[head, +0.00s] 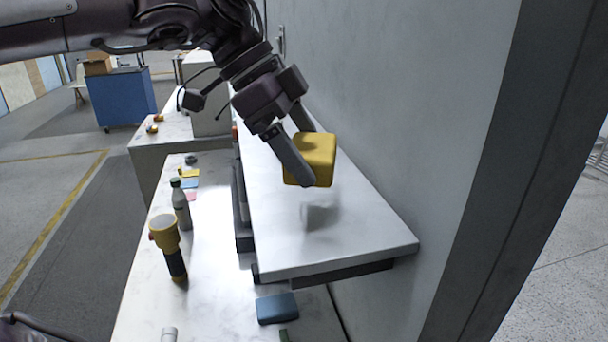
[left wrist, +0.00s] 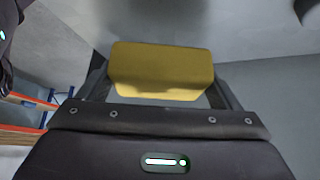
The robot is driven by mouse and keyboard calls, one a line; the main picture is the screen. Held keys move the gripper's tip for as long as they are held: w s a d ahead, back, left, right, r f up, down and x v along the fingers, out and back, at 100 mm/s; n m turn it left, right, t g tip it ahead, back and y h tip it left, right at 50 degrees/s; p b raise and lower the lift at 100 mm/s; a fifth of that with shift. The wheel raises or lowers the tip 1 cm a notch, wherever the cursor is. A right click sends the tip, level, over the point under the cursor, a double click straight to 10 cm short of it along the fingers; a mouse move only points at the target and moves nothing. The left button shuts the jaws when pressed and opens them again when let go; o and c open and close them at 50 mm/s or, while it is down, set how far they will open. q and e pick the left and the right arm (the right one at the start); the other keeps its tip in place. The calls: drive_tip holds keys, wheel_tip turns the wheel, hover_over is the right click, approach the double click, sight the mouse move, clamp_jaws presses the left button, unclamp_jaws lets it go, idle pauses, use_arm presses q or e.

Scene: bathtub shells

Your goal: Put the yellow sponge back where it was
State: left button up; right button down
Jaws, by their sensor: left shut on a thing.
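The yellow sponge (head: 318,158) is a block held between the fingers of my left gripper (head: 305,160). My left gripper is shut on it. In the head view the sponge is over the white shelf (head: 350,228), with a dark shadow or reflection on the shelf below it, so it looks raised above the surface. In the left wrist view the sponge (left wrist: 160,72) spans the space between the two fingers. My right gripper is not in view.
Below the shelf is a counter (head: 210,262) with a yellow-and-black flashlight (head: 168,245), a grey-green bottle (head: 181,206) and a blue block (head: 277,308). A wall (head: 400,90) runs close along the shelf's right side. The shelf's near end is bare.

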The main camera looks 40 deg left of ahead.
sight(304, 199)
use_arm(q)
wheel_tip(304, 199, down, 5)
drive_tip(key=shift+r, duration=0.2)
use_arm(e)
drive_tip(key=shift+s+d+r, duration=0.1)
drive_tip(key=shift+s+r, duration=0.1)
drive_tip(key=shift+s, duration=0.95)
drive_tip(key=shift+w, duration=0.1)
use_arm(q)
drive_tip(key=o, duration=0.8)
drive_tip(key=shift+f, duration=0.1)
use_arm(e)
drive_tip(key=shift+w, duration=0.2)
use_arm(q)
drive_tip(key=v, duration=1.2)
drive_tip(key=shift+b, duration=0.45)
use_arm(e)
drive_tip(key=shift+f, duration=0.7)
